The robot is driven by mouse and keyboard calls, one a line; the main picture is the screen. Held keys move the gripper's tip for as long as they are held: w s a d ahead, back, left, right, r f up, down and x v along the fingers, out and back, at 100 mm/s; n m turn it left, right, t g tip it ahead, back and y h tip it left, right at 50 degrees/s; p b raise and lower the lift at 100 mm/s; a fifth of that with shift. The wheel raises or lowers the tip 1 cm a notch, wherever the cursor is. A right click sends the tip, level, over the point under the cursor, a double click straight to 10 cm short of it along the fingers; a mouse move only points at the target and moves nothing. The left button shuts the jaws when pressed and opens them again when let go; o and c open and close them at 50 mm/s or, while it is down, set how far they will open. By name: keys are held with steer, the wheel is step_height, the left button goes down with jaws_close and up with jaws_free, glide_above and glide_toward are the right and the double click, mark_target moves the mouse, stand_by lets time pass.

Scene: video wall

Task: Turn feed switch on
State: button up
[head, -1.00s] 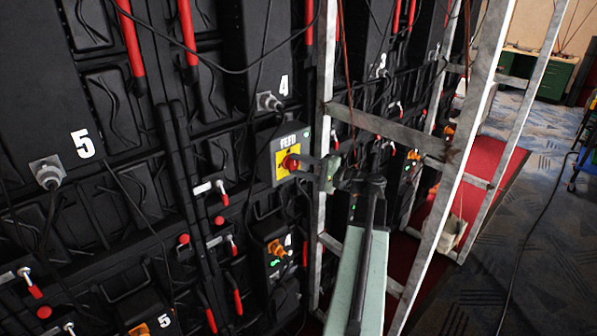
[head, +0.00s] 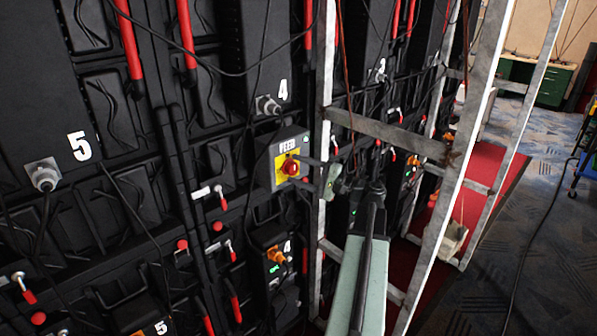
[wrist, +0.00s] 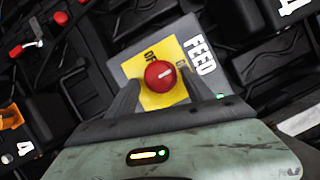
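The feed switch is a round red knob (head: 290,167) on a yellow plate (wrist: 182,90) on a grey box marked FEED (head: 286,147). In the wrist view the knob (wrist: 160,76) bears a short white mark pointing roughly right. OF lettering shows above the knob; a second label to its right is partly hidden, so I cannot read it. A small green light (wrist: 220,96) glows on the box. My gripper (head: 308,171) is just right of the knob, its fingers apart. In the wrist view they flank the knob's near side; I cannot tell if they touch it.
A metal scaffold post (head: 323,110) and crossbar (head: 385,132) stand close to my arm. Another box with an orange switch (head: 277,255) sits below. Black cables hang over the panels. The carpeted floor at right (head: 540,200) is mostly open.

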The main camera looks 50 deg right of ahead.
steer(key=v, duration=0.7)
steer(key=shift+s+b, duration=0.3)
steer(key=shift+b, duration=0.1)
steer(key=shift+d, duration=0.15)
